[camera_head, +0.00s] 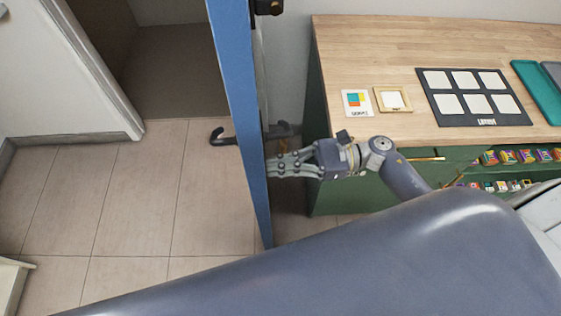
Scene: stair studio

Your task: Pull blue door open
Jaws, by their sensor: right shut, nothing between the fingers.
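My left gripper is out of view.
A wood-topped green cabinet (370,42) stands close on the right, with cards and a dark panel (474,97) on top and small coloured items on shelves below. Left of the door are clear tiles (130,215) and a white door panel (60,80).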

